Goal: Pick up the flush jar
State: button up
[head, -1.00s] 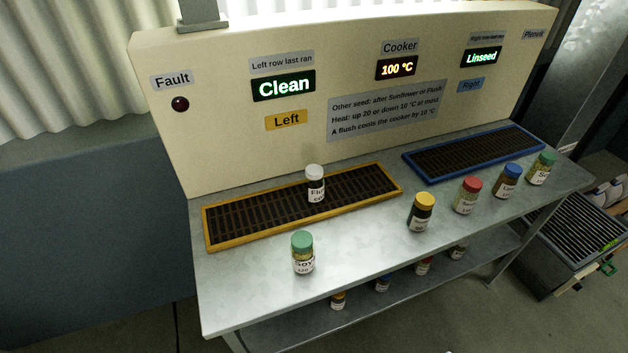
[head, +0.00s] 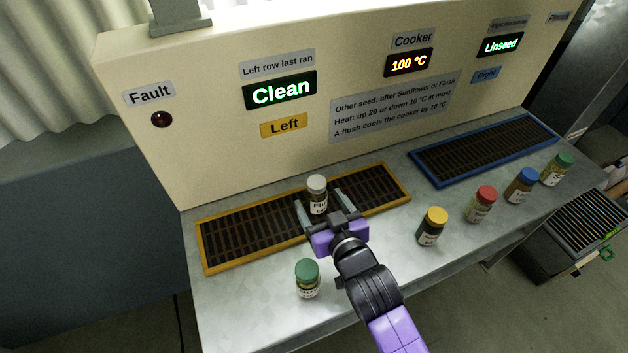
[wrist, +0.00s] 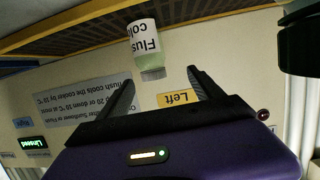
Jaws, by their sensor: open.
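The flush jar (head: 317,192) has a pale grey-white cap and a white label reading "Flush". It stands upright on the yellow-framed left grate (head: 222,262). My gripper (head: 322,208) is open, with one finger on each side of the jar in the head view. In the wrist view, which is upside down, the jar (wrist: 146,48) shows beyond and between the open fingertips (wrist: 160,78). I cannot tell whether either finger touches it. The lower part of the jar is partly hidden by my gripper in the head view.
A green-capped jar (head: 307,278) stands in front of the left grate, left of my arm. Yellow-capped (head: 432,227), red-capped (head: 481,204), blue-capped (head: 520,185) and green-capped (head: 556,169) jars line the right. A blue-framed grate (head: 440,183) lies behind them. The cream panel (head: 215,170) rises behind.

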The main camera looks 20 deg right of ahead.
aim_at(320, 202)
jog(key=f, duration=0.2)
jog(key=f+g, duration=0.1)
jog(key=shift+s+d+f, duration=0.15)
jog(key=shift+s+d, duration=0.05)
jog(key=shift+d, duration=0.1)
jog(key=shift+d+p+x, duration=0.15)
jog(key=shift+p+x, duration=0.2)
jog(key=shift+x, duration=1.55)
jog(key=shift+d+p+x, duration=0.2)
jog(key=shift+p+x, duration=0.1)
jog(key=shift+x, duration=1.6)
jog(key=shift+c, duration=0.3)
jog(key=c, duration=1.4)
grip_shut()
